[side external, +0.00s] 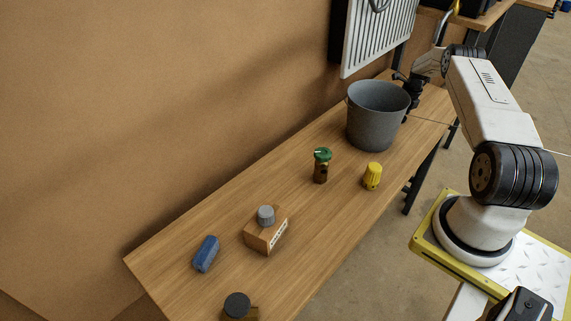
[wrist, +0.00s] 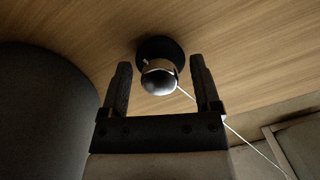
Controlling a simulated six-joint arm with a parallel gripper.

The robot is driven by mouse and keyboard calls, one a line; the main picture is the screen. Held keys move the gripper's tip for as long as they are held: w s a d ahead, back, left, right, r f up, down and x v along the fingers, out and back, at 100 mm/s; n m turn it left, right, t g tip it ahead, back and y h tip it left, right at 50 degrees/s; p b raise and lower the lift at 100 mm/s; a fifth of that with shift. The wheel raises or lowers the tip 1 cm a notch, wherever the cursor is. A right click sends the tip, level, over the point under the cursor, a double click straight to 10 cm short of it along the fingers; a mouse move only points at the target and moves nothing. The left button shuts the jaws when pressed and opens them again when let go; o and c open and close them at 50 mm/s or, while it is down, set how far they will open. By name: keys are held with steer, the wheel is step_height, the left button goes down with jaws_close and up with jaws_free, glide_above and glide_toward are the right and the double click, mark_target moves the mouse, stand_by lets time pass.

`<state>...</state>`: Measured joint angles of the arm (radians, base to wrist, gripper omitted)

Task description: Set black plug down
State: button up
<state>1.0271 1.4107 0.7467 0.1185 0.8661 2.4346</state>
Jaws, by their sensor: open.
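In the wrist view, the black plug (wrist: 157,47) shows as a dark round disc with a shiny metal dome (wrist: 159,81) facing the camera. It appears to rest on the wooden table. My gripper (wrist: 160,64) is open, with one finger on each side of the plug and a visible gap to both fingers. In the side view, my gripper (side external: 411,86) is low behind the grey bucket (side external: 374,122), which hides part of it. I cannot make out the plug there.
The bucket wall (wrist: 40,110) is close on the left in the wrist view. A green-topped brown item (side external: 321,167), yellow cap (side external: 372,175), grey-knobbed box (side external: 267,236), blue block (side external: 206,253) and black-topped item (side external: 238,304) stand on the table. A white radiator (side external: 378,35) is behind.

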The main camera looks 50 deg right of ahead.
mark_target(404, 120)
steer(key=shift+r, duration=0.1)
step_height(404, 120, up, 12)
steer(key=s, duration=0.1)
steer(key=shift+s+a, duration=0.35)
stand_by(0.4)
stand_by(0.4)
